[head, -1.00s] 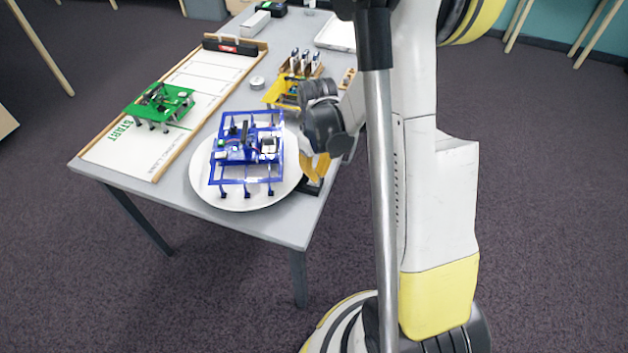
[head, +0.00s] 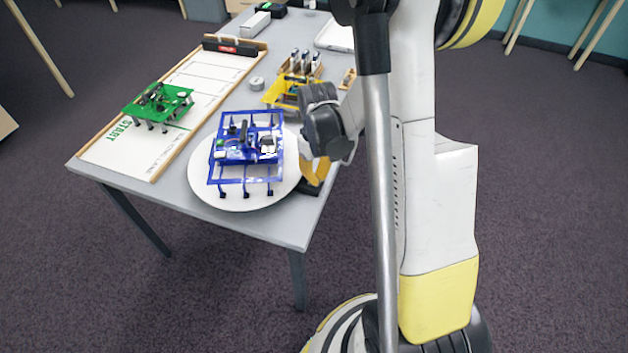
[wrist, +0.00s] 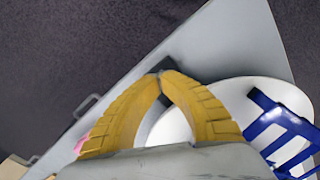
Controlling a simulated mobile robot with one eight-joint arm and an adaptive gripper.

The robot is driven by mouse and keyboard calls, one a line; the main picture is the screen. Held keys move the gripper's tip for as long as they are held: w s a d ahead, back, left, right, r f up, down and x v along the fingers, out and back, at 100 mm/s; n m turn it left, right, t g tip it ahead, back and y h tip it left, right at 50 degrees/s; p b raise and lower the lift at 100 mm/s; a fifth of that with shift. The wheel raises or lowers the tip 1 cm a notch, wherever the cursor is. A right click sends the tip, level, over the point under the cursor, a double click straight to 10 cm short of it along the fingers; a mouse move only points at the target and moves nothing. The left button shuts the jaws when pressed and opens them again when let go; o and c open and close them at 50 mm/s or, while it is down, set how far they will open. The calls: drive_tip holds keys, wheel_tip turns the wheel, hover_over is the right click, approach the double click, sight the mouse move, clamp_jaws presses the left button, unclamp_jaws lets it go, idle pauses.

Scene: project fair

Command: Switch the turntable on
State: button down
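The turntable (head: 203,180) is a round white disc at the near end of the grey table, and a blue legged robot model (head: 246,150) stands on it. A small black box (head: 310,188) sits at the table edge, just right of the disc. In the wrist view the disc (wrist: 237,92) is at the right, and a dark part of the box (wrist: 166,64) shows beyond the fingertips. My gripper (head: 314,181) has yellow fingers just above the box; contact cannot be told. In the wrist view its fingertips (wrist: 162,76) meet with nothing visible between them. The fingers hide most of the box.
A green legged model (head: 160,103) stands on a white wood-edged track board (head: 140,148) at the left. The table's right edge is beside my gripper.

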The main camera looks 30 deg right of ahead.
drive_tip(key=shift+f+b, duration=0.35)
drive_tip(key=shift+f, duration=0.15)
drive_tip(key=shift+r, duration=0.1)
drive_tip(key=shift+r+p, duration=2.5)
drive_tip(key=shift+r, duration=1)
drive_tip(key=s+a+r+t, duration=0.2)
drive_tip(key=s+a+r, duration=0.1)
drive_tip(key=r, duration=0.3)
drive_tip(key=s+a+r+m+t, duration=0.1)
drive_tip(key=s+a+r+t, duration=0.1)
drive_tip(key=s+a+r, duration=0.2)
drive_tip(key=s+a+r+t, duration=0.3)
drive_tip(key=a+r, duration=0.3)
drive_tip(key=r, duration=0.3)
drive_tip(key=shift+s+a+m, duration=0.25)
drive_tip(key=shift+s+m, duration=0.05)
drive_tip(key=shift+s, duration=0.15)
